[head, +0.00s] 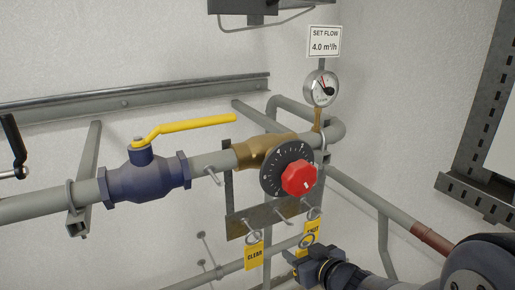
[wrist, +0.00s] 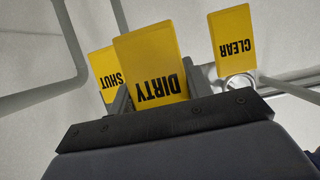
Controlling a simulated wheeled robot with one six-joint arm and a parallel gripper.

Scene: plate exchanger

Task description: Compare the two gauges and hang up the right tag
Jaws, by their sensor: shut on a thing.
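My gripper (head: 303,264) is low at the right of the head view, just below the tag rack (head: 265,219). In the wrist view it is shut on the yellow DIRTY tag (wrist: 152,62), whose lettering is upside down there. The yellow CLEAR tag (head: 254,256) hangs at the rack's left, and it also shows in the wrist view (wrist: 232,40). The yellow SHUT tag (head: 309,232) hangs at the rack's right; in the wrist view (wrist: 106,68) the DIRTY tag partly covers it. One round gauge (head: 321,87) shows, its fine scale too small to read. No second gauge is in view.
A sign (head: 324,42) above the gauge reads SET FLOW 4.0 m³/h. A red knob (head: 298,178) on a black dial sits above the rack. A blue valve (head: 146,178) with a yellow lever (head: 185,128) is at left. Pipes (head: 375,205) run behind my gripper.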

